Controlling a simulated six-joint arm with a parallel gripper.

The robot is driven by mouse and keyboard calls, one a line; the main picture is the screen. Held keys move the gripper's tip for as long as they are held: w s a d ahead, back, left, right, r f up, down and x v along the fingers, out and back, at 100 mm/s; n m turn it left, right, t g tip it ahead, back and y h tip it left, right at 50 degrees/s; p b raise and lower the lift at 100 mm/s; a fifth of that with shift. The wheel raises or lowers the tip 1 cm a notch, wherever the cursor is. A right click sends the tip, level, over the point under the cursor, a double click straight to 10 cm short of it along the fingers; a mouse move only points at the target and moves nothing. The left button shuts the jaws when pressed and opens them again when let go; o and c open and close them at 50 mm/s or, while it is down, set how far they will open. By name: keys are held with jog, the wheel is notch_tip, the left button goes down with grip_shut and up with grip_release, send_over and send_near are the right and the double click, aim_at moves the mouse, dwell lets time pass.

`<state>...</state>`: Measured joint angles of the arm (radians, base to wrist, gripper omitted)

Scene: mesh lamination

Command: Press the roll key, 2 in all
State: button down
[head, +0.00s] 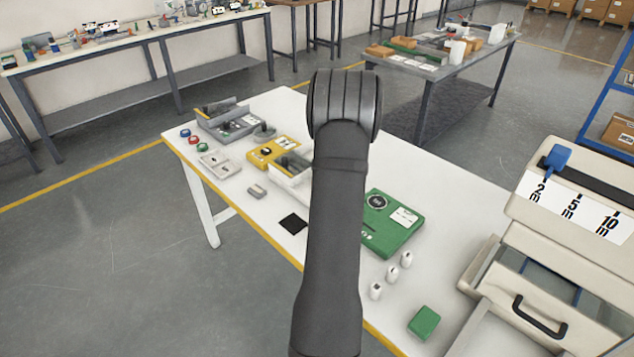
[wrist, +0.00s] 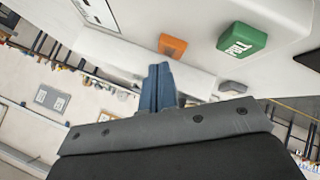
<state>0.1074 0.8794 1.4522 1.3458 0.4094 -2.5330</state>
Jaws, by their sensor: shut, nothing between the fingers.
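My gripper (wrist: 160,88) shows in the wrist view as two blue fingers pressed together, with nothing between them. Beyond the fingertips are an orange key (wrist: 173,46) and a larger green key (wrist: 241,38) with white lettering, standing out from a pale casing. The lettering is tilted and hard to read, so I cannot tell which key is the roll key. The fingertips appear apart from both keys, just below the orange one in the picture. In the head view my arm hides the middle of the table, and the gripper is not seen.
The head view shows a beige machine (head: 570,230) with a blue lever (head: 555,160) by the 2 m mark and a black handle (head: 540,316). A green device (head: 391,240), a green block (head: 424,322) and a yellow unit (head: 262,155) sit on the white table (head: 460,205).

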jog(key=shift+f, duration=0.3)
jog(key=shift+f, duration=0.45)
dwell(0.6)
jog(key=shift+r, duration=0.9)
jog(key=shift+r, duration=2.5)
jog(key=shift+f, duration=0.1)
notch_tip(320, 180, up, 4)
jog(key=shift+f, duration=0.1)
